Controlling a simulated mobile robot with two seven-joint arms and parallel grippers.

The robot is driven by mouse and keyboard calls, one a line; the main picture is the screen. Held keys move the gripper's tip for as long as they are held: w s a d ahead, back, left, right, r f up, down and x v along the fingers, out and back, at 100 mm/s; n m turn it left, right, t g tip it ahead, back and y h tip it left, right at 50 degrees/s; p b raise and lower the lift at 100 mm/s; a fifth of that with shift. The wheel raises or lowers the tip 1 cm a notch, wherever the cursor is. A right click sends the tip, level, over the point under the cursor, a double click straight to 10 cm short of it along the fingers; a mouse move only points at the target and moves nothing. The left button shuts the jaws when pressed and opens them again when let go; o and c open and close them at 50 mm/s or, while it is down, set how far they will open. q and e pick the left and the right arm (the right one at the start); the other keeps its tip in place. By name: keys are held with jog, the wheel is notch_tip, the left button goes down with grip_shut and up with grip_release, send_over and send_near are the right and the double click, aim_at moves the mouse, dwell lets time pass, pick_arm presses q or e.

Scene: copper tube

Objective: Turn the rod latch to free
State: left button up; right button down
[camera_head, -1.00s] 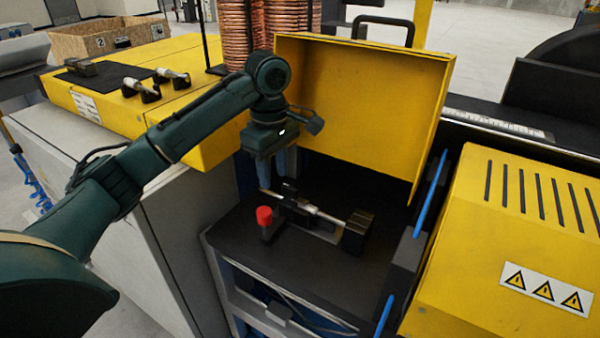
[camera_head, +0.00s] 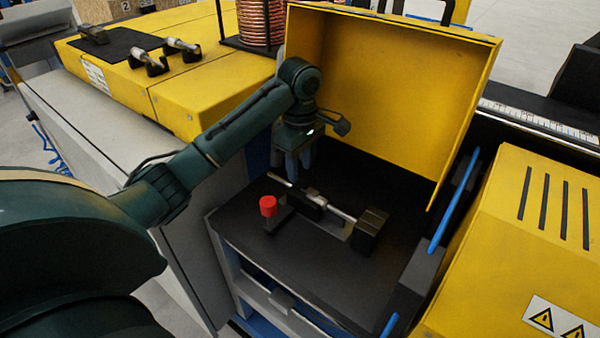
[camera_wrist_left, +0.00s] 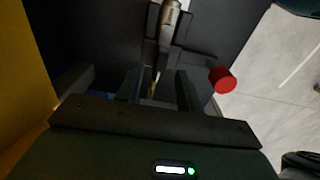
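A thin silver rod (camera_head: 340,214) lies in a black fixture with a black block (camera_head: 369,228) at its right end. A clamp-like silver and black piece, which looks like the latch (camera_head: 314,197), sits on the rod near its middle. A red knob (camera_head: 268,206) stands in front of the rod's left part. My left gripper (camera_head: 299,164) points down above and behind the rod's left part. In the left wrist view its fingers (camera_wrist_left: 158,84) are apart, with the rod's thin end (camera_wrist_left: 156,82) seen between them. I cannot tell whether they touch it. My right gripper is not in view.
The fixture stands on a black worktop (camera_head: 300,270) under a raised yellow cover (camera_head: 390,90). A yellow housing (camera_head: 530,230) with slots and a blue bar (camera_head: 455,205) are at right.

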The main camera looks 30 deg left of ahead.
aim_at(300, 175)
pick_arm(q)
jog(key=shift+f, duration=1.5)
grip_shut()
